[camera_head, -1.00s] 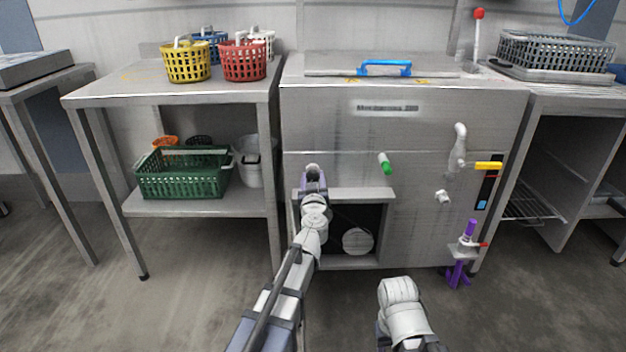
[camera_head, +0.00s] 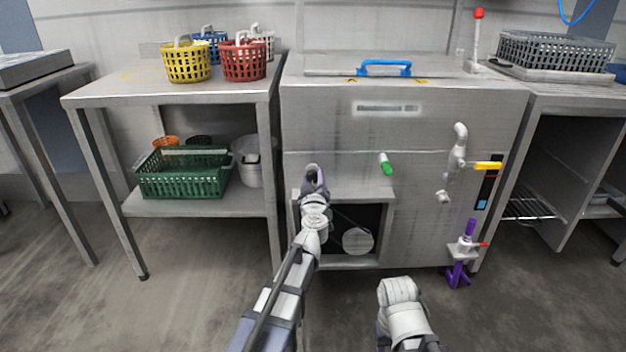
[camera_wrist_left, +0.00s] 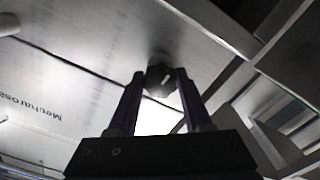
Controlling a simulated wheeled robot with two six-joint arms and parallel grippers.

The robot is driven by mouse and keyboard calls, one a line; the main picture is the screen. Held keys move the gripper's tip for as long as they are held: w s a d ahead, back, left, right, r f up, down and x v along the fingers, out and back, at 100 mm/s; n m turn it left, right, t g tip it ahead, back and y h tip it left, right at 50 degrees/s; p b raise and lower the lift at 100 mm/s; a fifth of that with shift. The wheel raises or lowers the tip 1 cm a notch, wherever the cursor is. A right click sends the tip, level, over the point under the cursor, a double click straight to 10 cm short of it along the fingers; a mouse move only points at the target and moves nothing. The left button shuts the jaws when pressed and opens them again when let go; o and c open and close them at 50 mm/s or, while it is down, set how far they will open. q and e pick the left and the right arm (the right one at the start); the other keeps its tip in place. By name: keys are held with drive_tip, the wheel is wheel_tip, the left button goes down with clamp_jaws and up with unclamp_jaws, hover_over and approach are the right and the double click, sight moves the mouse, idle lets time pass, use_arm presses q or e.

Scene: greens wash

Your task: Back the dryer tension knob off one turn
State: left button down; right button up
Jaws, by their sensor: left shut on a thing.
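The tension knob, small and dark with a pale mark, shows in the left wrist view (camera_wrist_left: 162,78) between the two fingers of my left gripper (camera_wrist_left: 162,82). The fingers are shut on it. In the head view my left gripper (camera_head: 314,178) is at the steel machine's front (camera_head: 340,135), just above the open recess; the knob is mostly hidden there by the gripper.
A green-tipped handle (camera_head: 386,164) sticks out right of my left gripper. Farther right are a yellow-handled valve (camera_head: 487,166) and a purple fitting (camera_head: 461,255). A shelf table (camera_head: 110,96) with baskets stands left. A blue handle (camera_head: 386,67) is on the lid.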

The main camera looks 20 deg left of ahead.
use_arm(q)
drive_tip(key=n, duration=0.6)
drive_tip(key=shift+n, duration=0.3)
drive_tip(key=n, duration=1.2)
drive_tip(key=shift+n, duration=0.4)
drive_tip(key=n, duration=0.5)
drive_tip(key=shift+n, duration=0.3)
drive_tip(key=shift+c, duration=1.6)
unclamp_jaws()
drive_tip(key=shift+s, duration=0.1)
drive_tip(key=v, duration=0.7)
drive_tip(key=shift+s, duration=0.35)
